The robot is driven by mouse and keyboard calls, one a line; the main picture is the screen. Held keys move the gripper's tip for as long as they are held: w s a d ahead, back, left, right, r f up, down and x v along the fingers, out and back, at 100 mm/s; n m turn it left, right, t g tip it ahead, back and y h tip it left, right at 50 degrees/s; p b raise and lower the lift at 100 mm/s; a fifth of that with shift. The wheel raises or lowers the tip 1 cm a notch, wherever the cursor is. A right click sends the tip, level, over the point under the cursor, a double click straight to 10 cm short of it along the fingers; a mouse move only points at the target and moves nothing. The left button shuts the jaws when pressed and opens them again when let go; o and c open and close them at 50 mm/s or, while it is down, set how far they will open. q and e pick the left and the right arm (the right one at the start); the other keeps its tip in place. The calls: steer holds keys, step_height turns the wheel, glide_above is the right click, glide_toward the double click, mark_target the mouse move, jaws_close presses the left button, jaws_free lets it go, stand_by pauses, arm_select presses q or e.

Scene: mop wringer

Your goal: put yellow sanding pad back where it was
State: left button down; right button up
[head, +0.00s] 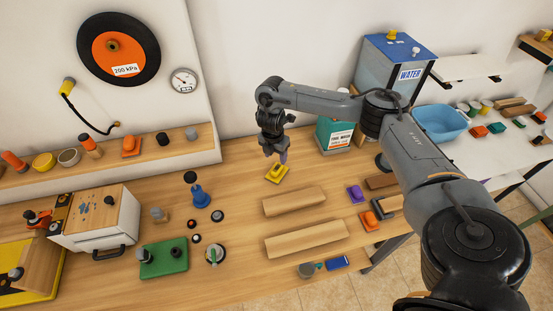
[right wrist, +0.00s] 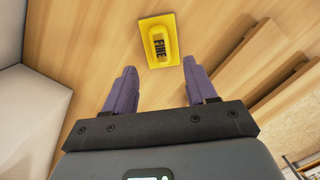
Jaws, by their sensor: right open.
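The yellow sanding pad (head: 277,173) lies flat on the wooden bench, behind the long wooden blocks. In the right wrist view the pad (right wrist: 157,41) shows a raised grip marked "FINE" on a flat yellow base. My right gripper (head: 283,157) hangs just above the pad in the head view, pointing down. In the right wrist view its purple fingers (right wrist: 160,82) are spread apart with nothing between them, and the pad lies beyond the fingertips. My left gripper is in neither view.
Two long wooden blocks (head: 294,201) (head: 306,239) lie in front of the pad. A purple pad (head: 355,194) and an orange pad (head: 369,220) lie to the right. A green can (head: 334,136) and the water tank (head: 393,70) stand at the back.

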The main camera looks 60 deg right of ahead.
arm_select(q)
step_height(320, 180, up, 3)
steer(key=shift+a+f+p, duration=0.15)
steer(key=shift+p, duration=0.7)
arm_select(e)
steer(key=r, duration=0.4)
steer(key=shift+a, duration=0.25)
